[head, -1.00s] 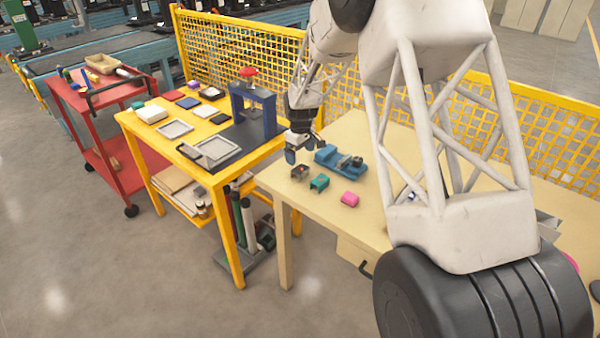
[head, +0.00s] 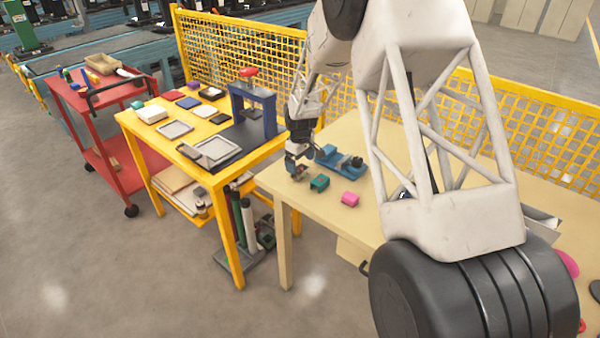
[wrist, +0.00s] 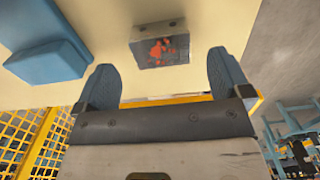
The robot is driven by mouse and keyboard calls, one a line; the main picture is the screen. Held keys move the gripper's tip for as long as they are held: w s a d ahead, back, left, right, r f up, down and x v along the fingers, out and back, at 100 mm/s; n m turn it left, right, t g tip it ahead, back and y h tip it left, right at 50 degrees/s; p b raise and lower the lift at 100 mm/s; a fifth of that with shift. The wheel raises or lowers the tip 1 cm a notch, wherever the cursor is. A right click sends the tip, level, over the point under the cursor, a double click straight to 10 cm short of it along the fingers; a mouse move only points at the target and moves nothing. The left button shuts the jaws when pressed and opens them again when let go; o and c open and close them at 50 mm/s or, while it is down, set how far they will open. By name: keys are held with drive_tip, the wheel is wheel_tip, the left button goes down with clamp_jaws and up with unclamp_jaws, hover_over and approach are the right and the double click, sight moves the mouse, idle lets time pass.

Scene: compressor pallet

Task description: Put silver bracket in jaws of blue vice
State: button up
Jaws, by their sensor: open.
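My gripper (head: 294,171) is open above the left end of the beige table. In the wrist view its two blue-grey fingers (wrist: 161,62) are spread, with nothing between them. A small grey metallic piece with orange-red patches (wrist: 161,46) lies on the table just beyond the fingertips, roughly centred between them; it looks like the silver bracket. In the head view this piece (head: 301,177) is partly hidden by the gripper. The blue vice (head: 338,158) stands on the table just right of my gripper; part of it shows in the wrist view (wrist: 48,65).
A yellow table (head: 147,134) with a blue press (head: 252,105) stands to the left. A yellow mesh fence (head: 340,97) runs behind.

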sight(300, 169)
drive_tip(key=shift+f, duration=2.05)
drive_tip(key=shift+c, duration=0.3)
drive_tip(key=c, duration=1.1)
drive_tip(key=shift+o, duration=0.2)
drive_tip(key=shift+r, duration=0.7)
wheel_tip(300, 169, up, 2)
drive_tip(key=shift+r, duration=0.1)
drive_tip(key=s, duration=0.5)
drive_tip(key=s+d+r, duration=0.1)
drive_tip(key=s, duration=1)
drive_tip(key=shift+d+r, duration=0.2)
drive_tip(key=shift+d, duration=0.15)
